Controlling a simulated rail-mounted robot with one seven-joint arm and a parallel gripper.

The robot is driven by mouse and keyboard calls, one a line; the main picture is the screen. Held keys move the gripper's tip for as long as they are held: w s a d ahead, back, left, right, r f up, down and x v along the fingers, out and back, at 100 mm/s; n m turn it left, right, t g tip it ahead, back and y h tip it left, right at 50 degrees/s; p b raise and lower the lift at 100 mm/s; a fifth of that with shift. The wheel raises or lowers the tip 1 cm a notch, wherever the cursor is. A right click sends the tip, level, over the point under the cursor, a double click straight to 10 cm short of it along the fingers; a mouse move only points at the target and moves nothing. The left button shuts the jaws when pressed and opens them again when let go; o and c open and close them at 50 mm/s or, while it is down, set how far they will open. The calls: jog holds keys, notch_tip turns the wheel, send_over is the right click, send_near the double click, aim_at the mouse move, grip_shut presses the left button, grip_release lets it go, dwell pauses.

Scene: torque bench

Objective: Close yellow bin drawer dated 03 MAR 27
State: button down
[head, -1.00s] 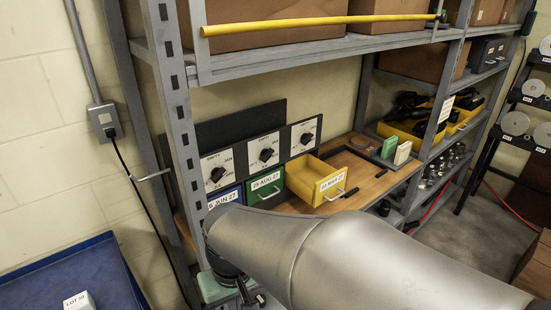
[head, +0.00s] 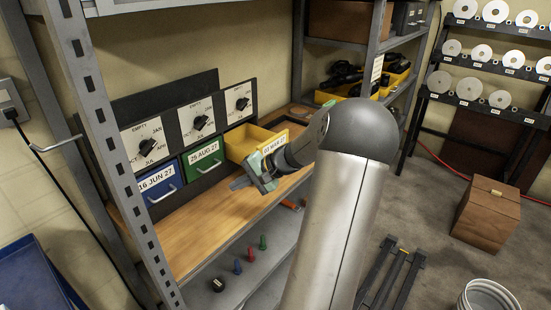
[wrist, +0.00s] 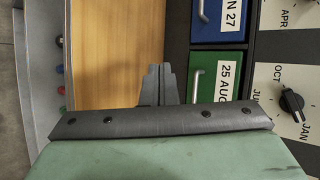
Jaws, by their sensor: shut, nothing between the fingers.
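The yellow bin drawer (head: 240,147) sticks out of the dark cabinet in the head view, open at the top. Its front label, partly covered by my gripper, reads about 03 MAR 27. My gripper (head: 240,184) is shut and empty, in front of and slightly below the drawer's left front, above the wooden shelf. Whether it touches the drawer I cannot tell. In the wrist view its shut fingers (wrist: 158,84) point along the wooden shelf, beside the green drawer (wrist: 213,85). The yellow drawer does not show there.
The green drawer (head: 203,160) and blue drawer (head: 158,191) sit closed to the left of the yellow one. Dial panels (head: 192,118) stand above them. The wooden shelf (head: 205,225) is clear in front. A grey rack post (head: 112,150) stands at left.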

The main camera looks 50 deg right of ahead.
jog(key=s+d+f+m+t+h+b, duration=0.1)
jog(key=s+d+m+t+h+b, duration=0.2)
jog(key=s+d, duration=0.75)
jog(key=s+d+f+m+t+h+b, duration=0.1)
jog(key=s+d+t+h, duration=0.35)
jog(key=d, duration=1.25)
jog(key=w+t+y+p, duration=0.1)
jog(key=w+y, duration=0.1)
jog(key=w, duration=1.3)
jog(key=shift+w+a+r, duration=0.15)
jog(key=shift+w+a, duration=0.2)
jog(key=shift+a, duration=0.05)
